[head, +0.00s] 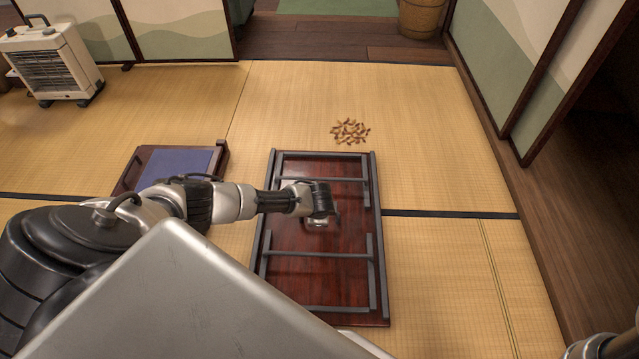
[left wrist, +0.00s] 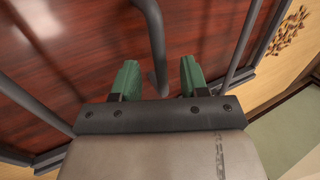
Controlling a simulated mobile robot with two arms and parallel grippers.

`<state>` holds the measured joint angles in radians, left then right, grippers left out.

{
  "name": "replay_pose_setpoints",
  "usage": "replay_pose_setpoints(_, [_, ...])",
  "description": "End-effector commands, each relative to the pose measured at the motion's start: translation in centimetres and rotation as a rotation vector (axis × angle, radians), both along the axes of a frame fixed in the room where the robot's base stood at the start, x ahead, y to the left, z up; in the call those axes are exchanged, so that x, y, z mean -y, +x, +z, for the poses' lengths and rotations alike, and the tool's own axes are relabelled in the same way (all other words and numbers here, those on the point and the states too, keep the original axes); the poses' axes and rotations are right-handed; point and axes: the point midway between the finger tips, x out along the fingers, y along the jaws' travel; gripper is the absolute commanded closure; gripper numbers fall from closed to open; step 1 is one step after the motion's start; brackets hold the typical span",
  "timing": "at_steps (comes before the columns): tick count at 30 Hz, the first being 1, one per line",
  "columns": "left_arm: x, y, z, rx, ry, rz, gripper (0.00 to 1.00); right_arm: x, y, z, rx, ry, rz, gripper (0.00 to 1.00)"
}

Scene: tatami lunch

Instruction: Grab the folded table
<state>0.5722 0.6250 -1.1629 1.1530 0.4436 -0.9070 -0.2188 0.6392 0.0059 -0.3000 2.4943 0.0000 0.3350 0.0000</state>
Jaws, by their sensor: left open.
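The folded table (head: 318,280) lies flat on the tatami in the middle of the head view, its dark red underside up and its grey metal legs folded against it. My left gripper (head: 320,222) is above the table's middle, between the two leg frames. In the left wrist view my left gripper (left wrist: 158,72) is open, with green fingertips. A grey leg bar (left wrist: 154,40) shows in the gap between the fingers; whether they touch it I cannot tell. The red panel (left wrist: 70,62) fills much of that view. My right gripper is not in view.
A low wooden piece with a blue panel (head: 178,168) lies left of the table. A small brown pile (head: 350,131) is on the mat beyond it. A white heater (head: 52,62) stands at far left, a wooden tub (head: 422,18) at the back. Tatami (head: 440,270) on the right is clear.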

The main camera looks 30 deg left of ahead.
Motion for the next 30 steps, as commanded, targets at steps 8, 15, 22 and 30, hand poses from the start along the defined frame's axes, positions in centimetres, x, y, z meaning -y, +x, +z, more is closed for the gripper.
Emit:
replay_pose_setpoints(8, [-0.6, 0.9, -2.7, 0.001, 0.0, 0.001, 0.56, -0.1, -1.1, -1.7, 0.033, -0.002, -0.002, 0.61])
replay_pose_setpoints(15, [-0.6, 1.0, -2.6, 0.0, 0.0, 0.001, 0.56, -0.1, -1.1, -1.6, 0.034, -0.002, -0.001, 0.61])
replay_pose_setpoints(22, [-0.6, 0.9, -2.6, -0.001, -0.001, 0.001, 0.86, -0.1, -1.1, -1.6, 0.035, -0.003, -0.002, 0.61])
replay_pose_setpoints(30, [-0.6, 0.9, -2.6, -0.001, 0.0, -0.001, 1.0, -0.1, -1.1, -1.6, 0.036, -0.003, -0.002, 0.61])
